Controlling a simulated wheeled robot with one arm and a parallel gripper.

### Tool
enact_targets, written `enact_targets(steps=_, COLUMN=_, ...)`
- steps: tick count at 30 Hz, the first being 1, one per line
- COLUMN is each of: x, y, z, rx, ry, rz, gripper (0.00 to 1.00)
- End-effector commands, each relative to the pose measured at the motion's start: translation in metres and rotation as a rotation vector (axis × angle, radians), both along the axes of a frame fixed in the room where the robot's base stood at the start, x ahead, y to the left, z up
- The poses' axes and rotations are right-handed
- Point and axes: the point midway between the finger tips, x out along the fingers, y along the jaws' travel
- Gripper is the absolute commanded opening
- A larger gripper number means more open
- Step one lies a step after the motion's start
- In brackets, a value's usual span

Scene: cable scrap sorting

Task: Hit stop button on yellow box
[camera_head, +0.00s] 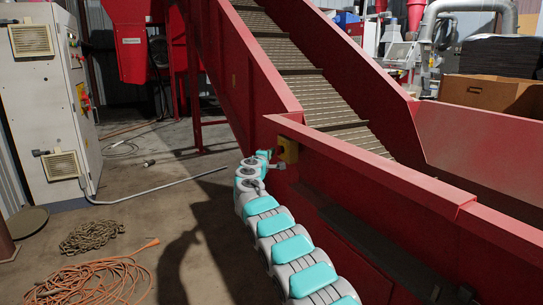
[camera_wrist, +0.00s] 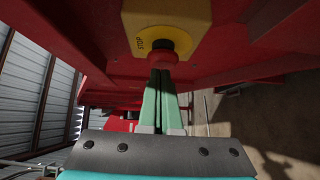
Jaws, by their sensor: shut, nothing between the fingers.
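The yellow box (camera_head: 288,150) is mounted on the red side wall of the conveyor, near the middle of the head view. In the wrist view the yellow box (camera_wrist: 192,18) is at the top, with a "STOP" label beside its round red stop button (camera_wrist: 154,44). My gripper (camera_wrist: 161,72) is shut and empty, its green fingers together and pointing at the button. The fingertips overlap the button's lower edge; I cannot tell whether they touch it. In the head view my gripper (camera_head: 278,165) is beside the box, and the button is not clearly visible.
The red conveyor wall (camera_head: 370,190) runs close along the right of my arm. A grey control cabinet (camera_head: 45,110) stands at the left. An orange cable (camera_head: 95,280) and a chain (camera_head: 92,236) lie on the floor at lower left.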

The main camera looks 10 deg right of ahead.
Motion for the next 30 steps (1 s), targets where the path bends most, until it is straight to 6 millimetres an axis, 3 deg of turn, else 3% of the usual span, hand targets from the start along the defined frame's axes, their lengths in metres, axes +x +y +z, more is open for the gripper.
enact_targets(steps=5, x=-0.011, y=0.031, z=-0.006, rx=-0.002, ry=0.0, rz=0.006, gripper=0.0)
enact_targets(steps=9, x=-0.023, y=0.034, z=0.002, rx=-0.001, ry=-0.003, rz=0.006, gripper=0.0)
enact_targets(steps=30, x=-0.085, y=0.065, z=0.003, rx=-0.004, ry=-0.003, rz=0.006, gripper=0.0)
